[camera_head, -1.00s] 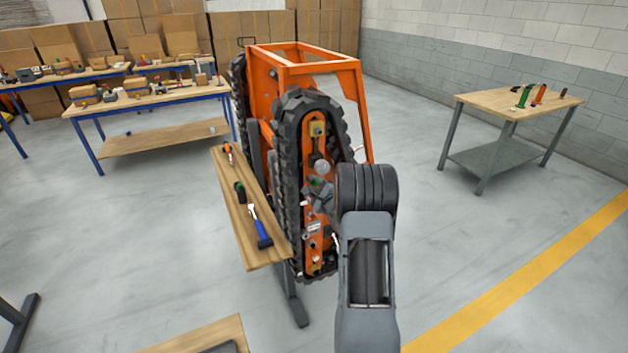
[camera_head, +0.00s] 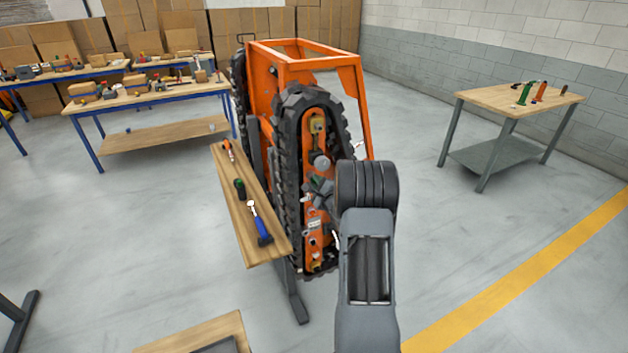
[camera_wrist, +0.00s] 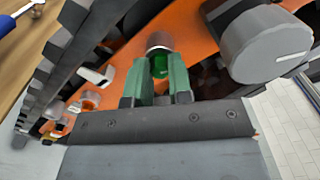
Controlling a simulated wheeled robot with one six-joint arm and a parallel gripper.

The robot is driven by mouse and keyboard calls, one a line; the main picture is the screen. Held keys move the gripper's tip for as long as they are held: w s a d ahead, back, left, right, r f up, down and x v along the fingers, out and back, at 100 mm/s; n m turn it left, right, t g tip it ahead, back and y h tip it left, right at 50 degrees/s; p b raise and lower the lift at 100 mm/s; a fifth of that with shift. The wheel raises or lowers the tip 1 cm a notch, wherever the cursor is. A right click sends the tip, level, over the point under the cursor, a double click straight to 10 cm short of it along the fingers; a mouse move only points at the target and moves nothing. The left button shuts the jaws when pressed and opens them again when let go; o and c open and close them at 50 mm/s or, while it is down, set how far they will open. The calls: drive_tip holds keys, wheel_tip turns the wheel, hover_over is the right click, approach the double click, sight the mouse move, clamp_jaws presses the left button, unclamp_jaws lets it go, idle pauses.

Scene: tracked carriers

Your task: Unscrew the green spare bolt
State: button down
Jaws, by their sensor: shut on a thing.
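A round metal collar (camera_wrist: 160,43) sits just beyond the bolt, against the orange side plate (camera_wrist: 195,22) of the tracked carrier. In the head view my gripper (camera_head: 320,186) is at the middle of the near track's orange plate (camera_head: 314,226). My forearm partly covers that area, and the bolt cannot be made out there.
A large grey cylinder (camera_wrist: 265,45) stands close to the right of my fingers. Black track lugs (camera_wrist: 62,62) run along the left. A wooden shelf (camera_head: 232,205) with hand tools is beside the carrier (camera_head: 300,65). The floor to the right is clear, up to a workbench (camera_head: 500,98).

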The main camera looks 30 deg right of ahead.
drive_tip(key=n+b, duration=0.5)
drive_tip(key=n, duration=0.1)
drive_tip(key=shift+b, duration=0.4)
drive_tip(key=shift+s+n+b, duration=0.2)
drive_tip(key=shift+n+b, duration=0.65)
drive_tip(key=shift+n, duration=0.35)
drive_tip(key=shift+s, duration=0.1)
drive_tip(key=shift+s+a, duration=0.15)
drive_tip(key=shift+s, duration=0.75)
drive_tip(key=shift+s+a, duration=0.1)
drive_tip(key=shift+s, duration=0.75)
drive_tip(key=shift+s, duration=0.1)
drive_tip(key=shift+s+a, duration=0.15)
drive_tip(key=shift+s, duration=0.7)
drive_tip(key=shift+s+a, duration=0.1)
drive_tip(key=shift+s, duration=0.7)
